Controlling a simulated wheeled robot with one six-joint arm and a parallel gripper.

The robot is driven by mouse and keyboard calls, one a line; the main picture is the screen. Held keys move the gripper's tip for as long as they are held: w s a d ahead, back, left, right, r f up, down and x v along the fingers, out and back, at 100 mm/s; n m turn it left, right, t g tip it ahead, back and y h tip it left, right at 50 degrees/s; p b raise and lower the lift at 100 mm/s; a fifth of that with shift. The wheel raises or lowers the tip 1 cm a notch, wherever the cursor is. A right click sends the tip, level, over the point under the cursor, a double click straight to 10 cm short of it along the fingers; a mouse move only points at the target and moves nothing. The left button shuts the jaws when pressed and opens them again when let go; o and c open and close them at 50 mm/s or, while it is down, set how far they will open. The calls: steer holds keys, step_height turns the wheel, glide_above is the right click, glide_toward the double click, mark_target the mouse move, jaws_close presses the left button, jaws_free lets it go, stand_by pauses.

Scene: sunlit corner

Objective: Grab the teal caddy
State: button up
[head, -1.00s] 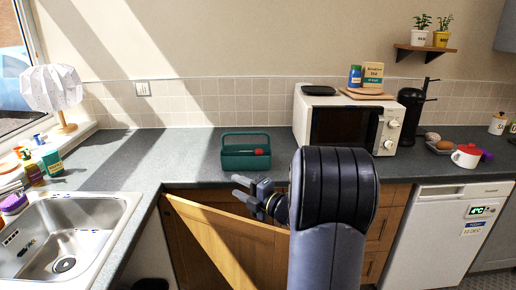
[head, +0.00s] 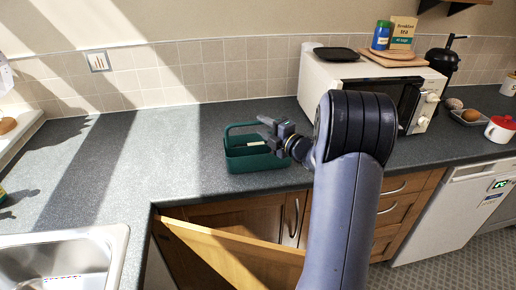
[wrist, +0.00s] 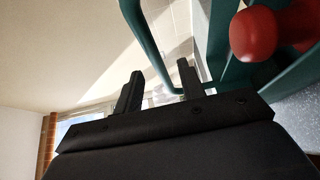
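The teal caddy (head: 255,162) stands upright on the grey counter, left of the microwave, with its handle (head: 230,128) raised. My gripper (head: 268,126) is at the upper right of the caddy, partly covering its handle and back. In the wrist view the two dark fingers (wrist: 160,85) are spread apart with nothing clamped between them. The caddy's handle (wrist: 146,45) shows just past the fingertips; I cannot tell whether it touches them. A red rounded object (wrist: 253,35) lies in the caddy, at the upper right of the wrist view.
A white microwave (head: 318,84) stands close to the right of the caddy, behind my arm. A cabinet door (head: 230,250) hangs open below the counter edge. The sink (head: 70,262) is at the lower left. The counter left of the caddy is clear.

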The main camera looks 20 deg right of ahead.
mark_target(259, 124)
steer(key=x, duration=0.3)
steer(key=shift+w+p, duration=0.25)
steer(key=shift+p, duration=0.15)
jaws_close()
stand_by(0.3)
